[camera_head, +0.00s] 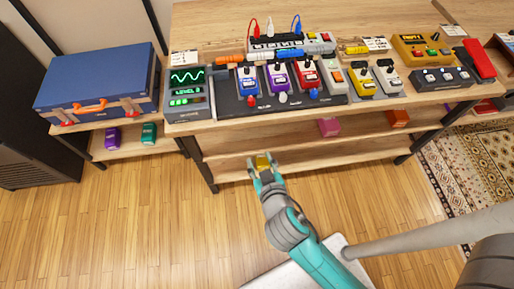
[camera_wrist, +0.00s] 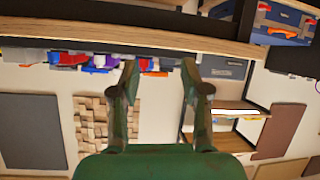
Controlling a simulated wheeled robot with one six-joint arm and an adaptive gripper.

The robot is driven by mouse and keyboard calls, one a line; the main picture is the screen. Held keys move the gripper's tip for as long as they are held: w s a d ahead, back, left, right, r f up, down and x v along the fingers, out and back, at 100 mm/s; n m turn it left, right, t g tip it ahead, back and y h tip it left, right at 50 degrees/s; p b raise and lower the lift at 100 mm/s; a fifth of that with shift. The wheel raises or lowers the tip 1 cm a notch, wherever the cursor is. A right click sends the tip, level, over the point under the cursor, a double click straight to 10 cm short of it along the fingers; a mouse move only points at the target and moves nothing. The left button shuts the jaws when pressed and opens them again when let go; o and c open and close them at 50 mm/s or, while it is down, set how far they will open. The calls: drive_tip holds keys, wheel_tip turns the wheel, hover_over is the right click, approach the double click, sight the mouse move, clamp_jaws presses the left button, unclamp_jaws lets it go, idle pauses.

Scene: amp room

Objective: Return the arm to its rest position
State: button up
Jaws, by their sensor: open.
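My gripper (camera_head: 264,168) is on my teal and grey arm in the head view, in front of the wooden table's lower shelf. Its two fingers are spread apart. In the wrist view my gripper (camera_wrist: 160,76) shows with a clear gap between the fingers and nothing held.
The wooden table (camera_head: 205,18) carries several pedals, a pedalboard and a screen unit (camera_head: 187,88). A blue case (camera_head: 97,80) lies on a shelf at left. A pink pedal (camera_head: 329,127) sits under the tabletop. Wooden floor (camera_head: 120,225) is clear at front left.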

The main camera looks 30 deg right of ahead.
drive_tip(key=s+d+r+t+y, duration=0.1)
drive_tip(key=s+r, duration=0.1)
drive_tip(key=s, duration=1.1)
drive_tip(key=s+d+r+t+y, duration=0.1)
drive_tip(key=s+r, duration=0.2)
drive_tip(key=s, duration=0.9)
drive_tip(key=shift+s+d+r+n+y, duration=0.15)
drive_tip(key=shift+s+d+n+y, duration=0.1)
drive_tip(key=shift+s+n+y, duration=0.1)
